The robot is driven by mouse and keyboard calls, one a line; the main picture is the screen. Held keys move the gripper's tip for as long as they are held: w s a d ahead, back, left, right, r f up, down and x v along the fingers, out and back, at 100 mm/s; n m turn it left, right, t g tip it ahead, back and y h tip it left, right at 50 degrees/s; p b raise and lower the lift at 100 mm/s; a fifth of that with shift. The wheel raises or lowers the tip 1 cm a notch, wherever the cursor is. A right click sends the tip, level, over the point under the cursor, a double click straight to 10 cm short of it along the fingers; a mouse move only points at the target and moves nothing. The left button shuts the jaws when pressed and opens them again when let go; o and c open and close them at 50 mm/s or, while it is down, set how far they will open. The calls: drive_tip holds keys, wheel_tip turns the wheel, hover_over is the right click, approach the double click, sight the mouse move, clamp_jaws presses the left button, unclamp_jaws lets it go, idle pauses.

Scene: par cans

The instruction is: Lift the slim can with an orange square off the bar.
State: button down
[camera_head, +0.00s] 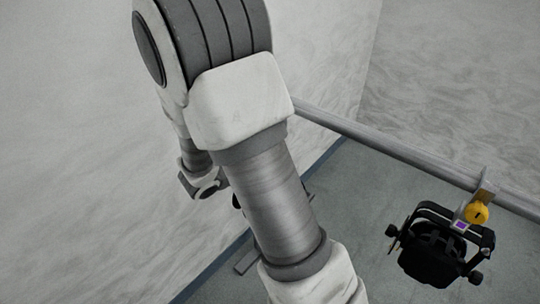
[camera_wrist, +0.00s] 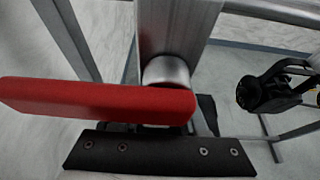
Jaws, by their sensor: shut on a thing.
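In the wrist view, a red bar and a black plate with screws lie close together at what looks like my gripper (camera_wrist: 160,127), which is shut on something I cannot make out. Right behind them are a silver cylinder (camera_wrist: 165,73) and a wide grey metal piece (camera_wrist: 178,30). In the head view my arm hides the gripper and whatever it holds. No orange square shows in either view, so I cannot confirm the slim can. The bar (camera_head: 385,148) runs down to the right in the head view.
A black can (camera_head: 430,258) with a purple square hangs from the bar by a clamp with a yellow knob (camera_head: 477,213). A black can also shows at the right of the wrist view (camera_wrist: 265,95). A pale wall (camera_head: 70,120) stands on the left; grey floor (camera_head: 350,210) is below.

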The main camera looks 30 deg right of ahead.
drive_tip(key=shift+r, duration=0.15)
drive_tip(key=s+a+p, duration=0.1)
drive_tip(key=s+a, duration=0.4)
drive_tip(key=a, duration=0.7)
drive_tip(key=shift+a, duration=0.25)
idle(1.3)
